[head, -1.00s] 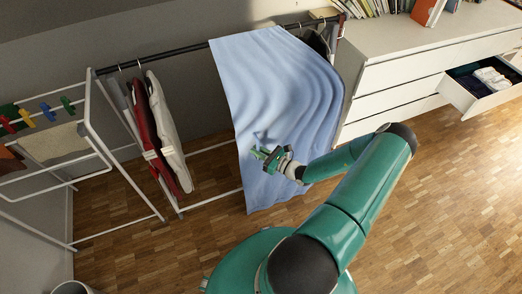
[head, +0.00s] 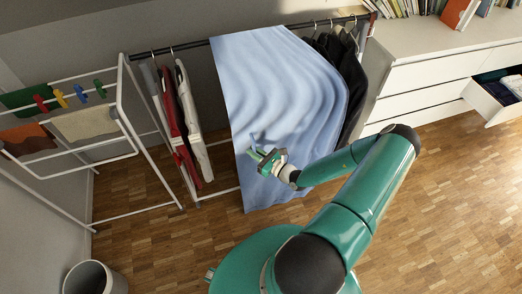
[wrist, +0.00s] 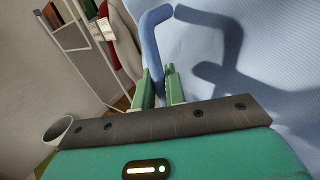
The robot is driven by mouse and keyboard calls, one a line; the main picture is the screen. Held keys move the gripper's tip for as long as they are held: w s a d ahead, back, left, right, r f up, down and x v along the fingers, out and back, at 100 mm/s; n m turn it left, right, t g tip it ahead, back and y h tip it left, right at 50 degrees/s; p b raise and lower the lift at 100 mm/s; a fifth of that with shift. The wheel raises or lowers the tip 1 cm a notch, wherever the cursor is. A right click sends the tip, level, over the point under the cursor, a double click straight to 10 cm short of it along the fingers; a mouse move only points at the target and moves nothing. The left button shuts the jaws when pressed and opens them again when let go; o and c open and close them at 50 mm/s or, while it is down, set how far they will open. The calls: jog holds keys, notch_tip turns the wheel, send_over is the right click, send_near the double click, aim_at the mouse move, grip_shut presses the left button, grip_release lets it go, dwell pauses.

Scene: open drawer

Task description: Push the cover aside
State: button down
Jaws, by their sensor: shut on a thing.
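The cover (head: 270,80) is a light blue cloth draped over the rail of a clothes rack (head: 180,47), hanging almost to the floor. Dark clothes (head: 350,80) on hangers show past its right edge. My gripper (head: 258,158) is in front of the cover's lower left part. In the wrist view my gripper (wrist: 159,82) is shut on a bent blue rod (wrist: 151,45). The rod's tip is at the cloth (wrist: 270,60), with a shadow beside it. I cannot tell whether it touches.
Red and white garments (head: 182,125) hang left of the cover. A drying rack (head: 125,100) with pegs stands at the far left, and a bin (head: 95,278) below it. A white dresser (head: 430,75) with an open drawer (head: 497,100) is at the right. The wooden floor is clear at the right.

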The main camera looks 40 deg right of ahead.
jog(key=shift+w+a, duration=0.2)
jog(key=shift+a, duration=0.65)
jog(key=c, duration=1.8)
grip_release()
jog(key=v, duration=1.3)
jog(key=shift+s+d, duration=0.15)
jog(key=shift+s, duration=0.2)
